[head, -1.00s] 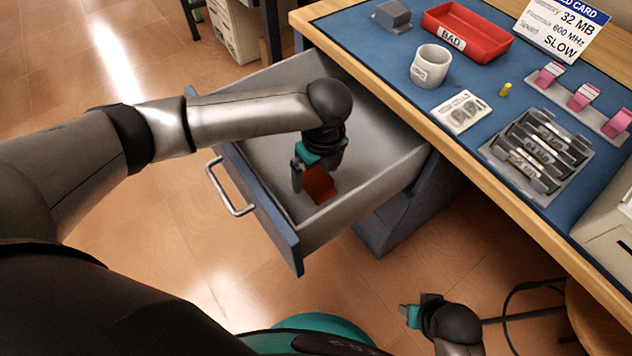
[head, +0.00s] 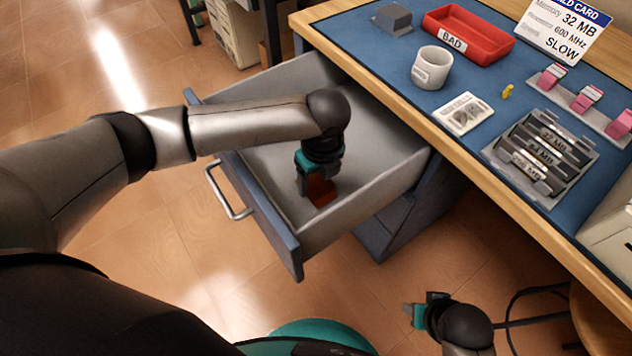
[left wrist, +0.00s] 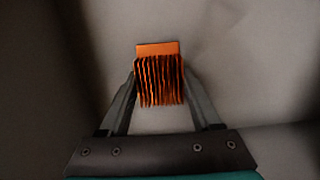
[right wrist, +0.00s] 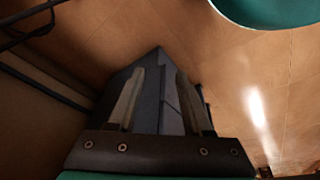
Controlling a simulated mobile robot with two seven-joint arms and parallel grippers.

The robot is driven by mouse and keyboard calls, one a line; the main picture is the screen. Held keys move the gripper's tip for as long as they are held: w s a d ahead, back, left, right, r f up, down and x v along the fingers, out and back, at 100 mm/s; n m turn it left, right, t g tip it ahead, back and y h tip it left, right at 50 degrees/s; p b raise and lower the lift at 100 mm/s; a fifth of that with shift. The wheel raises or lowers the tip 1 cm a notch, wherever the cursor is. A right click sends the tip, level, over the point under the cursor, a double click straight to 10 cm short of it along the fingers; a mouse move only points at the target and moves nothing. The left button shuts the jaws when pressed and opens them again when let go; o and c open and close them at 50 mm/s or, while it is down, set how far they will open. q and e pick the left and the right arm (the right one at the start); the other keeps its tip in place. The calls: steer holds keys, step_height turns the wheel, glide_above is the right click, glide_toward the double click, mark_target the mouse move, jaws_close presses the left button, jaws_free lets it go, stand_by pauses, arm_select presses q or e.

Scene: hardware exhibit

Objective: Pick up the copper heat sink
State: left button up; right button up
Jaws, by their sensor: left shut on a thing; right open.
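The copper heat sink (head: 321,190) is inside the open drawer, near its front right corner. In the left wrist view the heat sink (left wrist: 160,80) shows orange fins and a flat plate at its top edge. My left gripper (head: 313,186) reaches down into the drawer. Its two fingers press on both sides of the heat sink. I cannot tell whether the heat sink touches the drawer floor. My right gripper (head: 409,315) is open and empty, low beside the desk. In the right wrist view its fingers (right wrist: 162,95) stand apart.
The grey drawer (head: 385,118) has raised walls around my left gripper. The desk's wooden edge (head: 463,152) is to its right. On the blue mat are a red BAD tray (head: 480,24), a white mug (head: 431,68) and a rack of memory cards (head: 540,195).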

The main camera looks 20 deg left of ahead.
arm_select(q)
steer(key=shift+c, duration=1.3)
steer(key=shift+r, duration=0.15)
